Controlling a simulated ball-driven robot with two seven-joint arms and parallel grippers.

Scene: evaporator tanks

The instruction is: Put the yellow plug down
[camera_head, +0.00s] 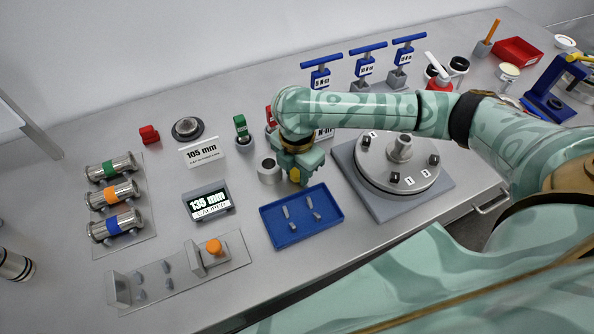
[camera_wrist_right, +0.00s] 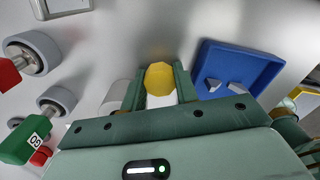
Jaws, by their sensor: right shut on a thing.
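The yellow plug (camera_wrist_right: 160,77) sits between the fingers of my right gripper (camera_wrist_right: 158,92) in the right wrist view. In the head view a small bit of the yellow plug (camera_head: 294,175) shows at the tips of my right gripper (camera_head: 297,174). The gripper is shut on it, between a grey cylinder and the blue tray. Whether the plug touches the table is hard to tell. My left gripper is not in view.
The blue tray (camera_head: 268,217) holds small grey pieces. A grey cylinder (camera_head: 268,171) stands just left of my gripper. A round turntable (camera_head: 372,175) is to the right. A 135 mm display (camera_head: 208,203) lies left, with bare table around it.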

